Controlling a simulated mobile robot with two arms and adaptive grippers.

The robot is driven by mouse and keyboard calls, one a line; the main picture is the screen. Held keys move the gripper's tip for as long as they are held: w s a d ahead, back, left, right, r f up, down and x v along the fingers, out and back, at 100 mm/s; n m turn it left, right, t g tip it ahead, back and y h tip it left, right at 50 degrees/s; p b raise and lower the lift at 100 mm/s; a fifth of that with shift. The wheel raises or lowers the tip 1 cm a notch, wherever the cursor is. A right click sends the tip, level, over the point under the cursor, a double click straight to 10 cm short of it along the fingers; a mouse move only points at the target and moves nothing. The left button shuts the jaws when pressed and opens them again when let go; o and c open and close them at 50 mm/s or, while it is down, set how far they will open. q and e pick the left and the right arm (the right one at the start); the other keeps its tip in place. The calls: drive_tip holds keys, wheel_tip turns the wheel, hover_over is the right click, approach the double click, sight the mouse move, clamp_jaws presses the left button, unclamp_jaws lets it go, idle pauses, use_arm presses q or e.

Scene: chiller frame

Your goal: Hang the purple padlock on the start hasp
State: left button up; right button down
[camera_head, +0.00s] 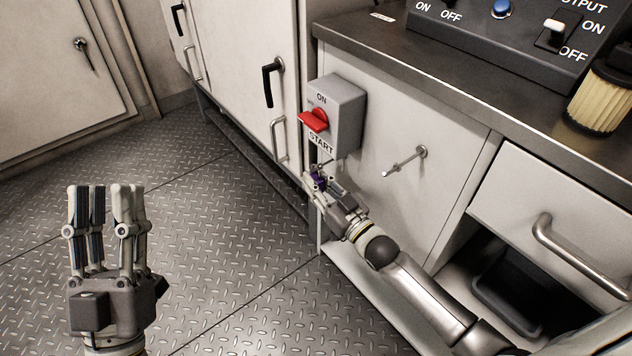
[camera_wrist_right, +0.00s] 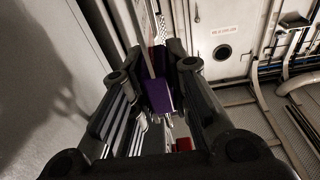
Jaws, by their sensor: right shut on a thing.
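The purple padlock (camera_head: 319,182) is between the fingertips of my right gripper (camera_head: 322,187), just below the START label of the grey switch box (camera_head: 346,112). In the right wrist view the purple padlock body (camera_wrist_right: 158,94) sits between the two fingers of my right gripper (camera_wrist_right: 158,85), which is shut on it. The shackle and the start hasp are too small or hidden to make out, so I cannot tell whether they touch. A red rotary handle (camera_head: 314,120) is on the box. My left gripper (camera_head: 105,190) is open and empty above the floor.
A metal peg (camera_head: 404,162) sticks out of the cabinet front right of the box. A drawer with a handle (camera_head: 580,256) stands over an open bay with a black bin (camera_head: 507,297). A control panel and a ribbed filter (camera_head: 600,100) are on the counter. The left floor is clear.

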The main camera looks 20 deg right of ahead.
drive_tip(key=c, duration=1.3)
unclamp_jaws()
